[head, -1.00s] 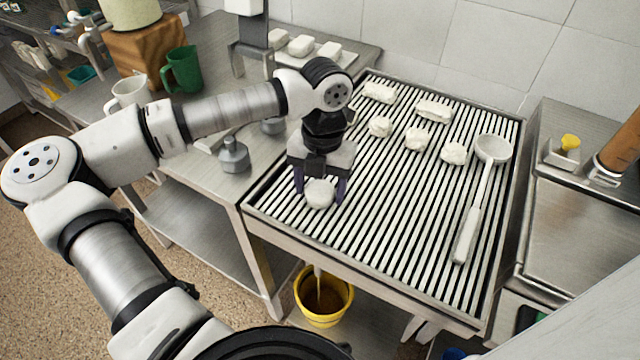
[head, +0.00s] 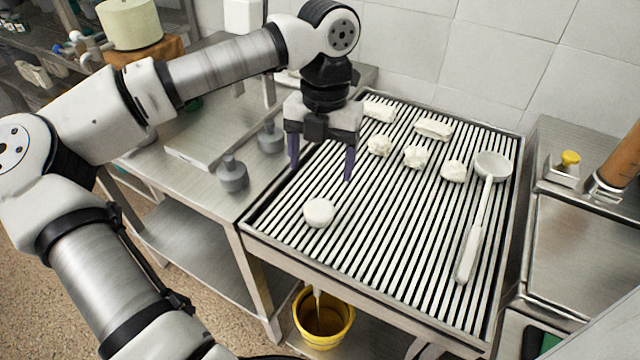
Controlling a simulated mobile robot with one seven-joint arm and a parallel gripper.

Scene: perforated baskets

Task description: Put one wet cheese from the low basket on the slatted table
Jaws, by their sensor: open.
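A round white cheese (head: 319,212) lies on the slatted table (head: 400,262), near its left front corner. My gripper (head: 321,174) is open and empty, raised above and behind that cheese and apart from it. More white cheeses lie towards the back of the slats: a long one (head: 433,130), one partly hidden behind my gripper (head: 379,111), and several lumpy ones, such as the middle one (head: 415,156). The low basket cannot be made out in this view.
A white ladle (head: 474,230) lies along the right part of the slats. Metal weights (head: 232,174) stand on the steel counter to the left. A yellow bucket (head: 323,322) is below the table's front edge. The front middle slats are clear.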

